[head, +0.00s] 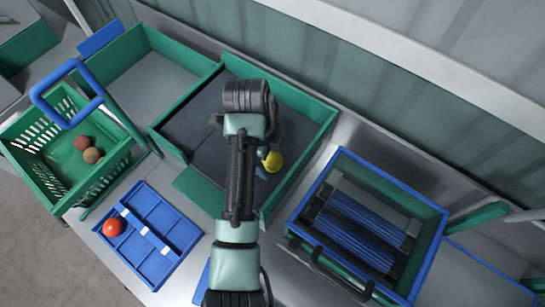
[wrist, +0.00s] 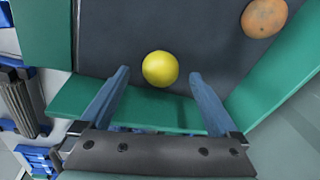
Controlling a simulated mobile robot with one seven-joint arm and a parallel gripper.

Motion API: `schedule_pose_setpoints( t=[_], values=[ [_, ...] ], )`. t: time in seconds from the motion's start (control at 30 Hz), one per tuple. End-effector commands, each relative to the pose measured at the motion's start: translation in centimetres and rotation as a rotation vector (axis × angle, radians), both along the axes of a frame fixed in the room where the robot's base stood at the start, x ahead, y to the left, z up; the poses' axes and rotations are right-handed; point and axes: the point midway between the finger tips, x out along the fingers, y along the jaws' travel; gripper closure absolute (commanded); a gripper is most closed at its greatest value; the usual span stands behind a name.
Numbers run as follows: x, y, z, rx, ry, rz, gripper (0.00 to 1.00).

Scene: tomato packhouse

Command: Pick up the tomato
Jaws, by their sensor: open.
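A round yellow tomato (head: 273,161) lies on the dark floor of a green-walled bin (head: 318,112), beside my arm. In the wrist view the yellow tomato (wrist: 160,69) appears in the gap between the fingertips of my gripper (wrist: 159,73), with space on both sides. My gripper is open and empty; I cannot tell how far above the tomato it is. An orange tomato (wrist: 264,17) lies farther right on the same dark floor in the wrist view. In the head view my arm hides the fingers, and I cannot make out the orange tomato.
A red tomato (head: 113,227) sits in a divided blue tray (head: 160,264) at the lower left. A green basket (head: 45,185) with a blue handle holds two reddish tomatoes (head: 82,143). A blue-rimmed box (head: 434,222) with blue rollers stands right. The bin walls surround the yellow tomato.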

Motion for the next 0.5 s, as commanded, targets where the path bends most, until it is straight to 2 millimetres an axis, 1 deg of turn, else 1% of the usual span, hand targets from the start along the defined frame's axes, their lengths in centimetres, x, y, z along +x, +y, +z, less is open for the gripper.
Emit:
schedule_pose_setpoints(
  t=[0.1,0.17,0.4,0.47,0.5],
  values=[
    [0.1,-0.2,-1.4,0.001,0.002,0.0,0.04],
    [0.2,-0.3,-1.8,0.001,0.001,0.0,0.04],
    [0.2,-0.3,-2.1,0.002,-0.002,-0.001,0.04],
    [0.2,-0.3,-2.1,0.002,-0.002,-0.001,0.13],
    [0.2,-0.3,-2.1,0.002,-0.002,-0.001,0.2]
  ],
)
